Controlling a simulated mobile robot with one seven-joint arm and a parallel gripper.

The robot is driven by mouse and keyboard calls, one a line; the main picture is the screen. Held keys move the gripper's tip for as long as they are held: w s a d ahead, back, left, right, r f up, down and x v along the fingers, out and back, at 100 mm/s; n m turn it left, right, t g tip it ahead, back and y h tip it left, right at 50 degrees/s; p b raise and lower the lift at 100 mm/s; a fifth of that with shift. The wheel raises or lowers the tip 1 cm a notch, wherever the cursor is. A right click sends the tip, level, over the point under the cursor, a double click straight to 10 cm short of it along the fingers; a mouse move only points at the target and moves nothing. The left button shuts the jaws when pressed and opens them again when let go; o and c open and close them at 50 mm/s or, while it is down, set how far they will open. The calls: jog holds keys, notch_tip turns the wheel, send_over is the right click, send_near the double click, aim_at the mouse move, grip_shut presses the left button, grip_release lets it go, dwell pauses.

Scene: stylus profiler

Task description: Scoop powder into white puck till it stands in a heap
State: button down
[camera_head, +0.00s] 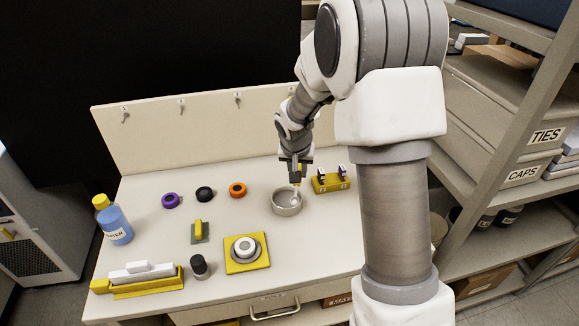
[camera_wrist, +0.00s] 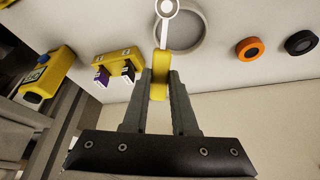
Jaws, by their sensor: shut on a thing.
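My gripper (camera_head: 297,172) is shut on the yellow handle of a scoop; the handle also shows between the fingers in the wrist view (camera_wrist: 160,75). The scoop's pale shaft and small round bowl (camera_wrist: 169,7) point away from the fingers. The scoop's end (camera_head: 297,194) is over or inside a pale grey dish (camera_head: 286,209) at the table's middle right; I cannot tell if it touches. Powder cannot be made out clearly in the dish. The white puck (camera_head: 246,246) sits on a square yellow base (camera_head: 232,267) nearer the front, apart from my gripper.
A yellow rack (camera_head: 333,184) stands right of the dish. Purple (camera_head: 172,201), black (camera_head: 206,194) and orange (camera_head: 238,190) rings lie left. A flat tool with a yellow grip (camera_head: 198,230), dark-capped jar (camera_head: 199,266), blue bottle (camera_head: 116,224) and yellow-white block (camera_head: 138,280) stand further left.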

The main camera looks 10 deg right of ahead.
jog(key=w+m+t+h+b, duration=0.2)
jog(key=w+b, duration=0.1)
jog(key=w, duration=0.3)
notch_tip(320, 180, down, 6)
jog(key=b, duration=0.5)
jog(key=shift+a+f, duration=0.15)
jog(key=shift+f, duration=0.05)
notch_tip(320, 180, up, 7)
jog(key=p, duration=0.3)
jog(key=shift+p, duration=0.4)
dwell(0.5)
